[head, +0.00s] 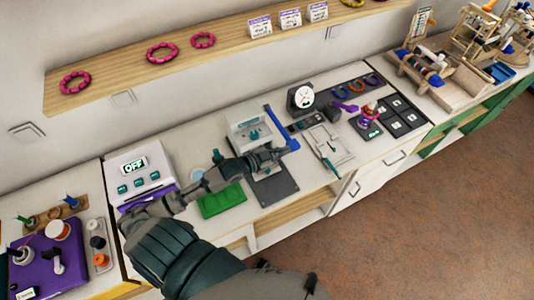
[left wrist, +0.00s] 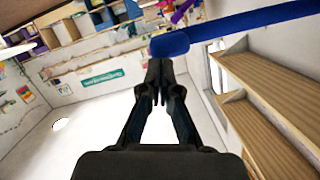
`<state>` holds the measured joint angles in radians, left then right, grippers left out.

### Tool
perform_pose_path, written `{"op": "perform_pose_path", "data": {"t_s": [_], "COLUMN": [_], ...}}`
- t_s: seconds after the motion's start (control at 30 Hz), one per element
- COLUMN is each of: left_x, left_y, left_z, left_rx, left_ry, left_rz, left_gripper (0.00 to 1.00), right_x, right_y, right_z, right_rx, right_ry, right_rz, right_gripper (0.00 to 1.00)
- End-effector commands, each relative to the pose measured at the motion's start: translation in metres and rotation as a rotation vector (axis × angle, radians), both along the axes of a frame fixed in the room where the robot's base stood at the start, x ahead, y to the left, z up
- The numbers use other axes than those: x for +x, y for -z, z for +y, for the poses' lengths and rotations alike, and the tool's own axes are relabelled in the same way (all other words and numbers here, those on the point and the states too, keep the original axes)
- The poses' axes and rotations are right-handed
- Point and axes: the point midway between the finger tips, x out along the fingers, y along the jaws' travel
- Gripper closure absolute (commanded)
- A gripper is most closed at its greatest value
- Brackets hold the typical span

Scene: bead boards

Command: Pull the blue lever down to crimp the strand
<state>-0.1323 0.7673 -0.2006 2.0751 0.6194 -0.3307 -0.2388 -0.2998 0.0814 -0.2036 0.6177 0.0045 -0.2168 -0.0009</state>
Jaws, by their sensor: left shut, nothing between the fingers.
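The blue lever (head: 279,127) slants down to the right from the side of a white press (head: 243,122) on the bench. My left gripper (head: 284,151) is shut and empty, its tips at the lever's lower end. In the left wrist view the lever's blue bar (left wrist: 235,26) crosses the top, with its rounded end just past the shut fingertips (left wrist: 157,75). I cannot tell whether they touch. My left forearm hides part of the press and its dark base plate (head: 277,187). I cannot make out a strand. My right gripper is out of view.
A white box reading OFF (head: 140,176) and a green mat (head: 222,199) are left of the press. A round dial (head: 302,98) and a light tray (head: 322,147) are to its right. A wooden shelf (head: 115,77) with bracelets hangs above.

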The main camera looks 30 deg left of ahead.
Motion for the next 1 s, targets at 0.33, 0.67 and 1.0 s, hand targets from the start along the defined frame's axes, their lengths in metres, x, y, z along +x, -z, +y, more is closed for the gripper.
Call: {"op": "perform_pose_path", "data": {"t_s": [0.33,0.67,1.0], "left_x": [-0.052,-0.059,-0.059], "left_y": [-0.012,-0.017,-0.017], "left_z": [0.028,0.030,0.030], "left_rx": [0.000,-0.001,-0.002], "left_ry": [-0.002,0.000,0.000], "left_rz": [-0.002,-0.007,-0.007], "left_gripper": [1.00,1.00,1.00], "right_x": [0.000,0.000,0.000], "right_y": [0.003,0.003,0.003], "right_z": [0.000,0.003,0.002], "right_rx": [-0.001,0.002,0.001], "right_ry": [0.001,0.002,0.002], "right_rz": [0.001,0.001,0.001], "right_gripper": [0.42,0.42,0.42]}}
